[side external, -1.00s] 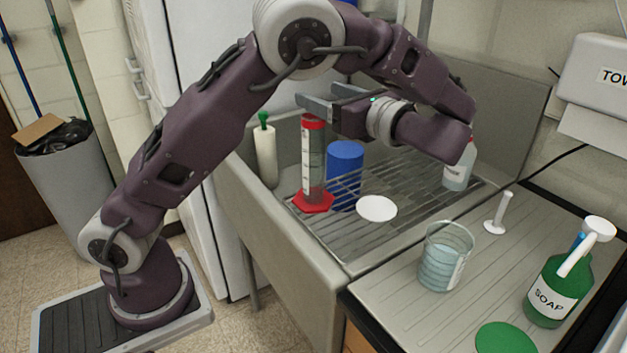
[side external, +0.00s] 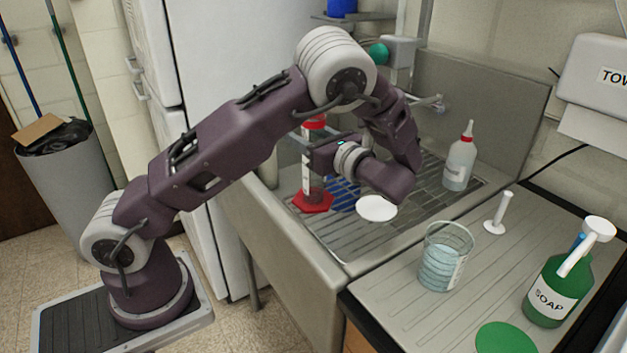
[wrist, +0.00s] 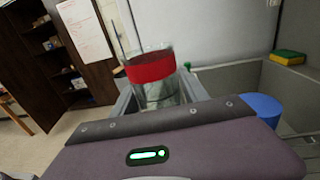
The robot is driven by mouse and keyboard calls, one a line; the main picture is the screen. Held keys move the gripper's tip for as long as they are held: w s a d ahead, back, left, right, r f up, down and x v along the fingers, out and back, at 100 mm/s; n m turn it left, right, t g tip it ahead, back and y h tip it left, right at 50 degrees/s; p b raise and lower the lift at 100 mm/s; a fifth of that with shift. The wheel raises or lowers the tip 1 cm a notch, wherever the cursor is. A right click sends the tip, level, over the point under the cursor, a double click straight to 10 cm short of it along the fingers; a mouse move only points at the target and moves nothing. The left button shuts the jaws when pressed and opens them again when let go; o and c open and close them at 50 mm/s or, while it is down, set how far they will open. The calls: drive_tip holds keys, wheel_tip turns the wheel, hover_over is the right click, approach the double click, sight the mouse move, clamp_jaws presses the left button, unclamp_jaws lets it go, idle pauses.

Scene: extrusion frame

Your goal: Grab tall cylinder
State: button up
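The tall cylinder (side external: 314,170) is a clear graduated cylinder with a red collar near its top and a red hexagonal foot. It stands upright in the sink at the back left. In the wrist view the cylinder (wrist: 152,68) rises between the two grey fingers of my gripper (wrist: 155,92), which are spread to either side of it. In the side view my gripper (side external: 303,143) is level with the cylinder's upper part, and my wrist hides some of it. The fingers look open; their inner contact faces are partly hidden.
A blue container (side external: 343,194) stands right beside the cylinder, mostly behind my wrist; it also shows in the wrist view (wrist: 262,108). A white disc (side external: 376,208), a wash bottle (side external: 460,163) and a beaker (side external: 444,258) are to the right. The sink's front wall (side external: 285,265) stands between.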

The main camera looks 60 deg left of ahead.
clamp_jaws()
drive_tip(key=shift+r, duration=0.15)
